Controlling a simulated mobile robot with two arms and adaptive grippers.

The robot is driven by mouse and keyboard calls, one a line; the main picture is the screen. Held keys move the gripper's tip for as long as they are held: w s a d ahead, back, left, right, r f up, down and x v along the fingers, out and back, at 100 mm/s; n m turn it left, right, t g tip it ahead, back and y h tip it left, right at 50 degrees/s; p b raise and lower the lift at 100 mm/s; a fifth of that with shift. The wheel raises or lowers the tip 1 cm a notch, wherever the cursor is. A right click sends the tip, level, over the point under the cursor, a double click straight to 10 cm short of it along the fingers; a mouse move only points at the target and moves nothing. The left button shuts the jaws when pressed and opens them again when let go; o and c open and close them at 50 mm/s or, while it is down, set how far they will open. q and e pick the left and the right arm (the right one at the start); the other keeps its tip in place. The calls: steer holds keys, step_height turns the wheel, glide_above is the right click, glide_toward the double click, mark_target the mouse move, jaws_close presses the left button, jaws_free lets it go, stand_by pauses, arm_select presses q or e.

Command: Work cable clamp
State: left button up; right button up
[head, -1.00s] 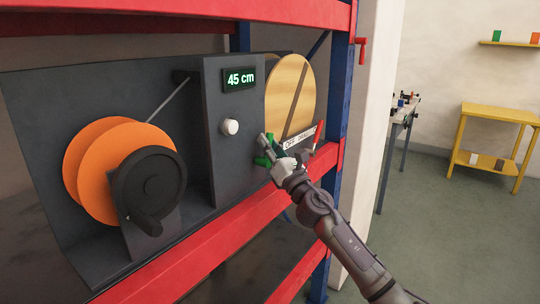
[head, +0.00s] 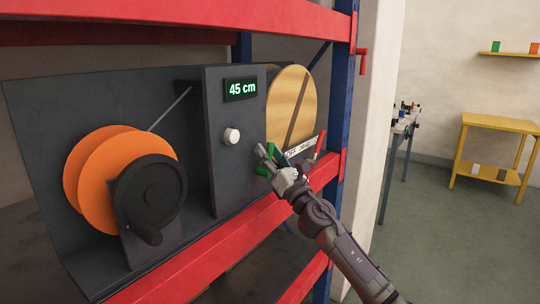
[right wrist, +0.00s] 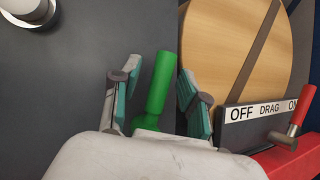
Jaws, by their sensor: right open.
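A green lever handle (right wrist: 160,85) stands up from the dark panel; it looks like the clamp's handle, but no label shows on it. In the right wrist view it lies between the two fingers of my right gripper (right wrist: 159,72). The fingers are open, with a visible gap on each side of the handle. In the head view my right gripper (head: 267,157) is at the right part of the machine and partly hides the green handle. The cable and clamp jaws are not clear here. My left gripper is not in view.
A white knob (head: 231,136) sits under a display (head: 241,89) reading 45 cm. An orange reel (head: 95,180) with a black crank (head: 150,195) is at left.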

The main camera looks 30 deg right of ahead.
steer(key=v, duration=1.2)
step_height(320, 180, down, 27)
steer(key=w+d+m+g+h+p, duration=0.1)
steer(key=w+d+m+g+h, duration=0.15)
steer(key=m+g, duration=0.6)
steer(key=s+a+f+m+g, duration=0.2)
steer(key=s+f+m, duration=0.3)
steer(key=f, duration=0.7)
steer(key=s+a+f+m+g, duration=0.1)
steer(key=s+f+m, duration=0.45)
steer(key=f, duration=0.65)
steer(key=s+a+f+m+g, duration=0.3)
steer(key=s+f, duration=0.5)
steer(key=s, duration=0.5)
steer(key=s+a+f+m+g+y+p, duration=0.1)
steer(key=s+a+f+m+g, duration=0.3)
steer(key=s, duration=1)
steer(key=s+a+f+m+g+p, duration=0.1)
steer(key=s+a+f+m+g, duration=0.3)
steer(key=s+a+f, duration=0.4)
steer(key=s+f+m, duration=0.1)
steer(key=s+f, duration=0.3)
steer(key=s, duration=0.2)
